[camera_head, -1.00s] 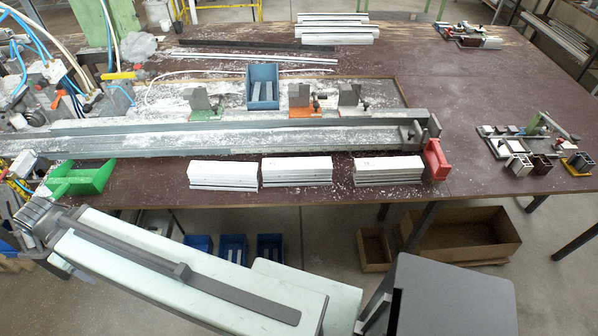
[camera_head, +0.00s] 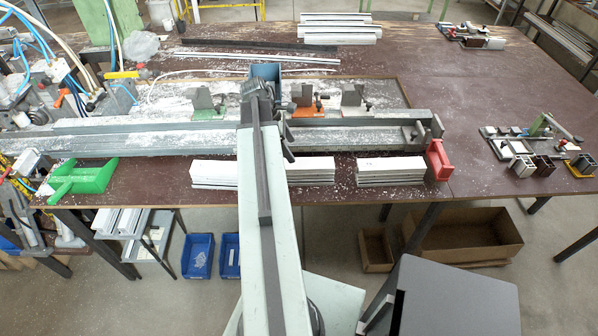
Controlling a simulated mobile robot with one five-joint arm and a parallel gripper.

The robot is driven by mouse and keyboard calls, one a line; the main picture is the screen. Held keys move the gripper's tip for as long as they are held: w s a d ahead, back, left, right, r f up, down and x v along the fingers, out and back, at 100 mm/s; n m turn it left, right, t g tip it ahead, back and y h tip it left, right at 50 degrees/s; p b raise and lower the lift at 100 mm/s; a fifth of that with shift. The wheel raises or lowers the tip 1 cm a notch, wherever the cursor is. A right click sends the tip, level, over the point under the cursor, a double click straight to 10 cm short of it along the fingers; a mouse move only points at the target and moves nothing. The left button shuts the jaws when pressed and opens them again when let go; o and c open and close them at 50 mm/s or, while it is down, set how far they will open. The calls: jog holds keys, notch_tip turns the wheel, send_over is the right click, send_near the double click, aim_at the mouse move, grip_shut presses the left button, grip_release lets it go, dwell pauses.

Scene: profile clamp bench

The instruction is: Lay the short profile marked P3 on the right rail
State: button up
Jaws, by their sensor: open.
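Three stacks of short white profiles lie along the front of the bench: left (camera_head: 213,173), middle (camera_head: 310,170) and right (camera_head: 390,171). Faint marks show on them, but I cannot read P3 on any. A long grey rail (camera_head: 345,135) runs left to right behind the stacks; I cannot tell which part is the right rail. My arm hides part of the rail and the left end of the middle stack.
A red block (camera_head: 437,160) is at the rail's right end. The bench's right middle is clear.

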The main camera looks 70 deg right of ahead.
aim_at(299, 163)
jog(key=b+x, duration=0.7)
jog(key=x, duration=0.1)
jog(key=shift+w+f, duration=0.15)
jog(key=shift+w, duration=0.25)
grip_shut()
